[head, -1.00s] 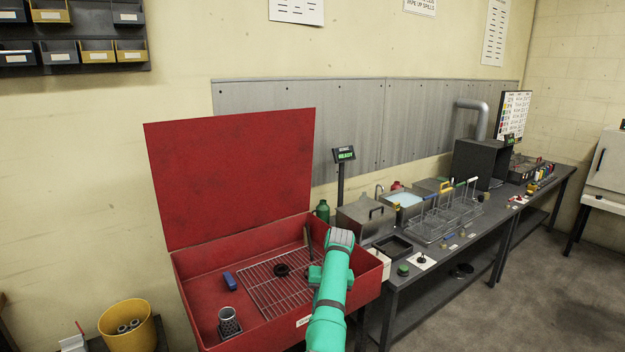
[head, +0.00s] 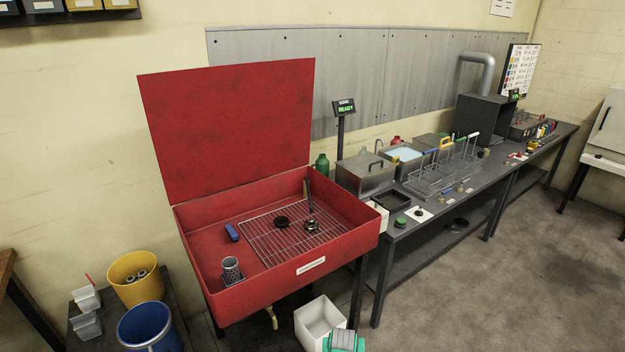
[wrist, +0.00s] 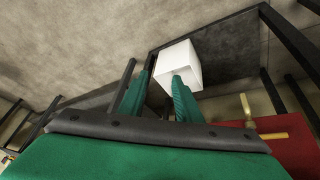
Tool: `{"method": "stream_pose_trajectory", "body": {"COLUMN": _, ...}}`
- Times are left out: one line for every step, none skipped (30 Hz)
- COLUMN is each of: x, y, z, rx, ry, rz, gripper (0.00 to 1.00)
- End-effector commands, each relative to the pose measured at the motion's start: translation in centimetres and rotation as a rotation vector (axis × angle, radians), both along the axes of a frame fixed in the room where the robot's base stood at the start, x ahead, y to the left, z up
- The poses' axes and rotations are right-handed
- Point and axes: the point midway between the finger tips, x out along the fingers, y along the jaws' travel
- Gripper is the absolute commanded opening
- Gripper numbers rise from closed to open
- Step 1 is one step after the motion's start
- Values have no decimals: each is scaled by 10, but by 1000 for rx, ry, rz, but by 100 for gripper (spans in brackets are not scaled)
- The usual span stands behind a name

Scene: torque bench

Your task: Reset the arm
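My gripper (wrist: 163,78) shows in the wrist view as two green fingers standing apart, with nothing held between them. A white box on the floor lies beyond the fingertips. In the head view only a teal and grey part of my arm shows at the bottom edge, in front of the white box (head: 318,318); the fingers are hidden there. The arm is clear of the red open-lidded basin (head: 290,278).
In the basin, a wire rack (head: 268,242) holds a dark ring (head: 281,222) and a metal round part (head: 311,226). A blue brush (head: 232,232) and mesh cup (head: 232,270) lie left. The dark bench (head: 430,212) stands right. Floor at right is clear.

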Motion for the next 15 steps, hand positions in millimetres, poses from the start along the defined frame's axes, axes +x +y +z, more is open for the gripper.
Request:
{"method": "stream_pose_trajectory", "body": {"x": -18, "y": -3, "z": -13, "rx": -12, "ry": -16, "rz": -2, "gripper": 31}}
{"method": "stream_pose_trajectory", "body": {"x": -26, "y": -4, "z": -18, "rx": -19, "ry": -29, "rz": -1, "gripper": 31}}
{"method": "stream_pose_trajectory", "body": {"x": -37, "y": -5, "z": -25, "rx": -27, "ry": -46, "rz": -1, "gripper": 31}}
{"method": "stream_pose_trajectory", "body": {"x": -45, "y": -6, "z": -29, "rx": -34, "ry": -60, "rz": -1, "gripper": 31}}
{"method": "stream_pose_trajectory", "body": {"x": -53, "y": -6, "z": -33, "rx": -40, "ry": -73, "rz": 0, "gripper": 31}}
{"method": "stream_pose_trajectory", "body": {"x": -65, "y": -7, "z": -38, "rx": -47, "ry": -90, "rz": 2, "gripper": 31}}
{"method": "stream_pose_trajectory", "body": {"x": -73, "y": -7, "z": -41, "rx": -53, "ry": -104, "rz": 4, "gripper": 31}}
{"method": "stream_pose_trajectory", "body": {"x": -82, "y": -7, "z": -44, "rx": -58, "ry": -116, "rz": 6, "gripper": 31}}
{"method": "stream_pose_trajectory", "body": {"x": -94, "y": -6, "z": -47, "rx": -65, "ry": -135, "rz": 10, "gripper": 31}}
{"method": "stream_pose_trajectory", "body": {"x": -103, "y": -6, "z": -50, "rx": -69, "ry": -148, "rz": 12, "gripper": 31}}
{"method": "stream_pose_trajectory", "body": {"x": -112, "y": -5, "z": -52, "rx": -74, "ry": -161, "rz": 15, "gripper": 31}}
{"method": "stream_pose_trajectory", "body": {"x": -124, "y": -4, "z": -53, "rx": -80, "ry": -178, "rz": 20, "gripper": 31}}
{"method": "stream_pose_trajectory", "body": {"x": -133, "y": -3, "z": -54, "rx": -83, "ry": -192, "rz": 23, "gripper": 31}}
{"method": "stream_pose_trajectory", "body": {"x": -143, "y": -2, "z": -55, "rx": -88, "ry": -205, "rz": 26, "gripper": 31}}
{"method": "stream_pose_trajectory", "body": {"x": -155, "y": 0, "z": -56, "rx": -91, "ry": -222, "rz": 29, "gripper": 31}}
